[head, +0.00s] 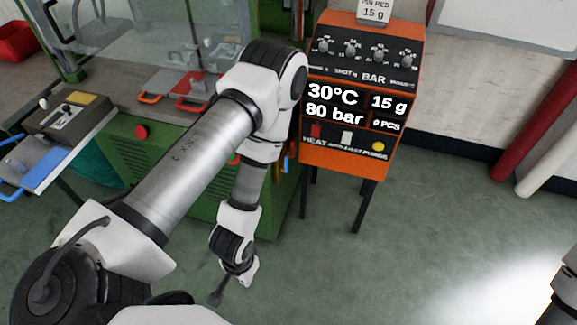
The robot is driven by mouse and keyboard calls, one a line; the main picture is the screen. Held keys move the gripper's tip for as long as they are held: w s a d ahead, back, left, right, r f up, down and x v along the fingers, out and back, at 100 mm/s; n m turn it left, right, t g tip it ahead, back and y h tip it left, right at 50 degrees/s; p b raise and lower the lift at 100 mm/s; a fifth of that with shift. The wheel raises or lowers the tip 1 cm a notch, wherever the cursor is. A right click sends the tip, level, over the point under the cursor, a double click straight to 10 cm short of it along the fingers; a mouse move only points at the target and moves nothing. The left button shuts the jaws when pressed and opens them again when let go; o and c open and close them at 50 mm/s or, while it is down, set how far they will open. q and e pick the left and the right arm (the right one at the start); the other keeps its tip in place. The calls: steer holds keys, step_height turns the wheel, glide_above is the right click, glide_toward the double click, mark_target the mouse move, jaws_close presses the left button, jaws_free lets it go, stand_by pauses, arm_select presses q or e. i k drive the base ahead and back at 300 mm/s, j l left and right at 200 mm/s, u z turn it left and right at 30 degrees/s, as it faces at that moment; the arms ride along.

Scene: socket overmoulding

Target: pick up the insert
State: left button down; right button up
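No insert can be made out in the head view. My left arm comes in from the lower left, bends at the elbow in the middle, and hangs down in front of the green machine (190,160). Its wrist end, with a small dark tip that may be part of my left gripper (218,298), is over the floor at the lower middle. The fingers are too unclear to judge, and nothing can be seen held. Only a piece of my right arm shows at the lower right edge; my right gripper is out of view.
An orange control box (345,150) on dark legs reads 30°C, 80 bar, 15 g and 0 PCS. A side shelf (35,165) with a blue handle is at left. A red bin (15,40) is at upper left. Green floor (430,220) lies open at right.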

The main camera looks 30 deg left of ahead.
mark_target(61, 115)
steer(key=u, duration=2.4)
